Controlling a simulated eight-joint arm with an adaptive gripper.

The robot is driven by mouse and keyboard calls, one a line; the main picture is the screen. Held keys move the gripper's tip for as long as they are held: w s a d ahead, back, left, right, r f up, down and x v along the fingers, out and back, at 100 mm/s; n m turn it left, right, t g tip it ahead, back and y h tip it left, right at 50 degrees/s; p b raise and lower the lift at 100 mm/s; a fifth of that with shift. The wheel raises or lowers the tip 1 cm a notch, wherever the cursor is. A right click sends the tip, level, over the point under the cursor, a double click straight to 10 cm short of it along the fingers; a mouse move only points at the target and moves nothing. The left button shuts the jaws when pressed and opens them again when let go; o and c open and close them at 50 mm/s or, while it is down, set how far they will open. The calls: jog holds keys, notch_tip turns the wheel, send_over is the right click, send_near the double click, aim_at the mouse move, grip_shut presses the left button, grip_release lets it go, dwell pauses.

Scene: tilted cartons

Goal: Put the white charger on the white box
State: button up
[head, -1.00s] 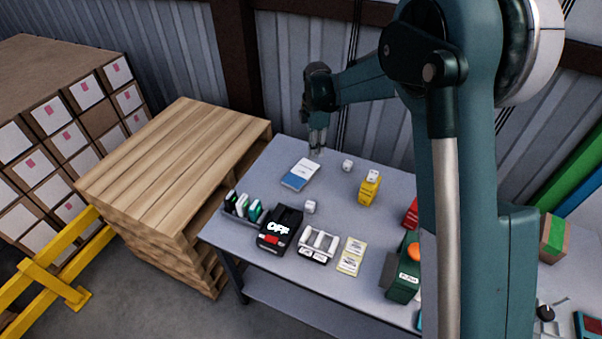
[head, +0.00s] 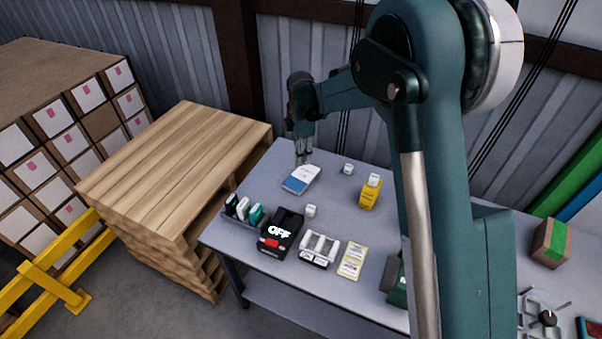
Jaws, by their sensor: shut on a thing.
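My gripper (head: 303,158) points down at the far edge of the white box (head: 303,174), a flat white and blue box on the grey table. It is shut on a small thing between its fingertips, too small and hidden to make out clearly. I cannot tell whether that thing touches the box. Small white charger-like cubes also show: one (head: 348,168) stands on the table right of the box, one (head: 311,210) near the black device, and one (head: 374,179) on top of a yellow box (head: 369,196).
A black device marked OFF (head: 281,230), a rack of small packs (head: 242,211), a white slotted unit (head: 319,249) and yellow cards (head: 351,260) line the table's front. A wooden pallet stack (head: 175,160) stands left. Bare table lies between the boxes.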

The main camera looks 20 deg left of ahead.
send_over(301, 177)
jog(key=shift+w+a+f, duration=0.1)
jog(key=shift+w+f, duration=0.05)
jog(key=shift+f, duration=2.05)
jog(key=shift+f, duration=0.1)
jog(key=shift+f+b, duration=0.5)
jog(key=shift+f, duration=1.25)
jog(key=shift+f, duration=0.15)
jog(key=o, duration=0.9)
notch_tip(301, 177, up, 12)
jog(key=shift+r+p, duration=0.15)
jog(key=shift+p, duration=0.6)
